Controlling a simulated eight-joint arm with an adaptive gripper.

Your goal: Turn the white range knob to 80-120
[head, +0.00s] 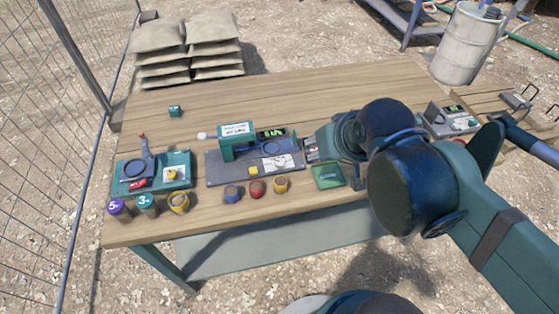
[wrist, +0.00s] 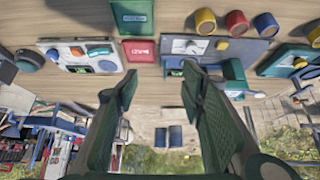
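A grey device (head: 228,172) with a green press frame and a lit display reading "0 kPa" (head: 270,133) stands mid-table. A white dial plate (head: 283,163) with a dark pointer-like mark sits on its right part; in the wrist view this plate (wrist: 185,46) is near the top, just beyond the right fingertip. The white range knob cannot be told apart for certain, and no 80-120 marking is readable. My gripper (wrist: 158,75) is open and empty, its fingers wide apart.
Blue, red (head: 257,189) and yellow cups stand in front of the device, beside a green pad (head: 328,175). A teal station (head: 153,172) is at left. Another panel (head: 450,119) with a display is at right, past my arm. The table's back half is mostly clear.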

